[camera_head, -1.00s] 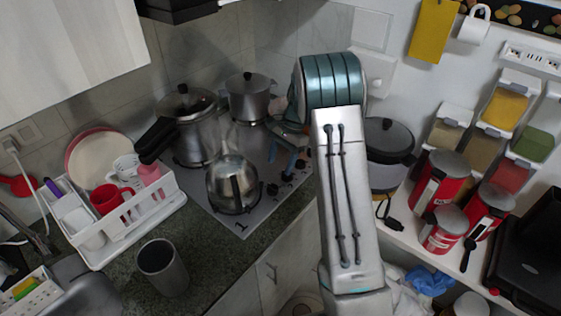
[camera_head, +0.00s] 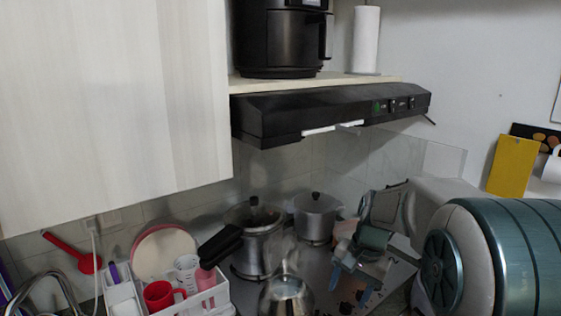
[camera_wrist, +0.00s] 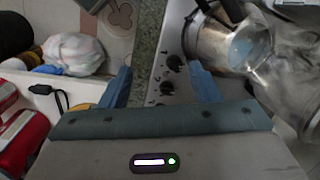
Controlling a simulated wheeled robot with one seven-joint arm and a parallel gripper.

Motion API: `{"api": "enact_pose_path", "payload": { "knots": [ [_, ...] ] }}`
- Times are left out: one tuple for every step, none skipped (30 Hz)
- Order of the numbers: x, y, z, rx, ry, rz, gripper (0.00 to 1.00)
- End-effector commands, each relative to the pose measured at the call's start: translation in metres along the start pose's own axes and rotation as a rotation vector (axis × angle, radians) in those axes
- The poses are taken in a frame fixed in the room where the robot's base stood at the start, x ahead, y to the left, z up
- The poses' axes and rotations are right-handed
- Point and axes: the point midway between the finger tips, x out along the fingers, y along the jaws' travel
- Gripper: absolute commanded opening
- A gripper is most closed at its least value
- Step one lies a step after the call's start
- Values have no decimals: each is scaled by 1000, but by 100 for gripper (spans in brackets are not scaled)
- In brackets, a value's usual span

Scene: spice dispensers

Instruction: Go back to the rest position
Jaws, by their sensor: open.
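My gripper (camera_head: 352,277) is open and empty over the stove in the head view, with its blue fingertips pointing down. In the wrist view my gripper (camera_wrist: 161,86) shows its two blue fingers wide apart, with nothing between them. My arm's large teal joint fills the lower right of the head view and hides the spice dispensers and the counter there.
A glass-lidded pot (camera_head: 255,250), a smaller pot (camera_head: 315,220) and a kettle (camera_head: 286,297) stand on the stove. A range hood (camera_head: 330,112) hangs above. A white dish rack (camera_head: 205,300) stands left.

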Motion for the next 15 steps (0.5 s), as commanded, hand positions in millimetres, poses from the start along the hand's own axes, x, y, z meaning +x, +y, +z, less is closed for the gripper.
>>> {"api": "enact_pose_path", "payload": {
  "knots": [
    [-7, 5, 14, -45, 29, -3, 57],
    [-10, 9, 21, -70, 42, -2, 57],
    [-14, 13, 30, -105, 62, -1, 57],
    [-17, 17, 37, -132, 78, 1, 57],
    [-20, 20, 44, -157, 93, 2, 57],
    [-23, 25, 53, -193, 112, 5, 57],
    [-24, 29, 60, -219, 126, 8, 57],
    [-26, 33, 67, -246, 142, 10, 57],
    [-28, 38, 76, -280, 163, 14, 57],
    [-28, 42, 82, -307, 178, 18, 57],
    [-29, 46, 89, -333, 193, 21, 57],
    [-30, 52, 98, -367, 215, 27, 57],
    [-30, 56, 104, -393, 230, 32, 57],
    [-30, 61, 110, -418, 246, 36, 57],
    [-29, 66, 118, -452, 266, 43, 57]
  ]
}}
